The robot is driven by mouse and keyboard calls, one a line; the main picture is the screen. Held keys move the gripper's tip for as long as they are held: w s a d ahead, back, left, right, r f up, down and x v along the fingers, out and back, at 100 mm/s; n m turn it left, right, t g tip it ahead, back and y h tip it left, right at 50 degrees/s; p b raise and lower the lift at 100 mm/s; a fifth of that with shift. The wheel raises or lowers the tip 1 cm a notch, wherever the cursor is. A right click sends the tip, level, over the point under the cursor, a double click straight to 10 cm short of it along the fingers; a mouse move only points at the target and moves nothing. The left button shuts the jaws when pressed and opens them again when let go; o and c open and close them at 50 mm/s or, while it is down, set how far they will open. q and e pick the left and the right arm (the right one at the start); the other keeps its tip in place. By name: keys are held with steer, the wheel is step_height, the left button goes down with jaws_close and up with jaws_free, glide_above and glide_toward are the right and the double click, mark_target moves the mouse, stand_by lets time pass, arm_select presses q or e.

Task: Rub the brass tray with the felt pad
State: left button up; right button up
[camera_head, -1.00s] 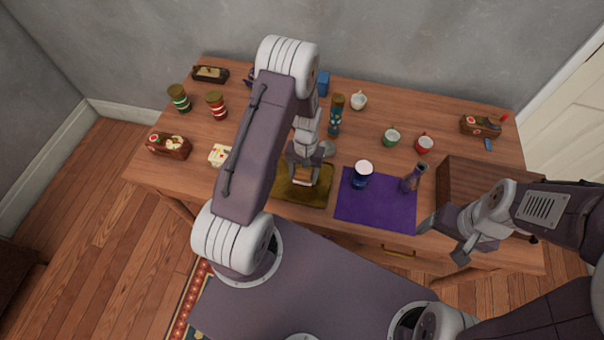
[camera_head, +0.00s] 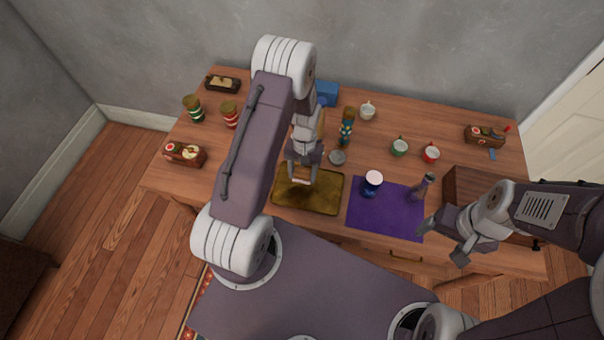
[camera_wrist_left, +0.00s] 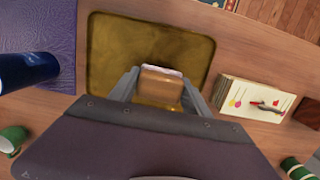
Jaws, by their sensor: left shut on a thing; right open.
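The brass tray (camera_head: 325,203) lies flat near the table's front edge, left of the purple cloth. It also shows in the left wrist view (camera_wrist_left: 115,55), dull and mottled. My left gripper (camera_head: 302,179) is over the tray's back part, shut on the felt pad. In the left wrist view the pad's tan block (camera_wrist_left: 160,88) sits between the fingers, with a pale strip along its far edge. The pad's underside is hidden, so I cannot tell if it touches the tray. My right gripper (camera_head: 445,240) is open and empty at the right, near the cloth's right edge.
The purple cloth (camera_head: 385,222) holds a dark blue cup (camera_head: 372,184) and a bottle (camera_head: 421,187). A small grey dish (camera_head: 338,157) stands behind the tray. In the left wrist view, a stack of cards (camera_wrist_left: 255,98) lies beside the tray.

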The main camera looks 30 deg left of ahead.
arm_select(q)
step_height(320, 180, up, 2)
steer(key=shift+p, duration=0.6)
steer(key=shift+r+p, duration=0.35)
steer(key=shift+r, duration=0.1)
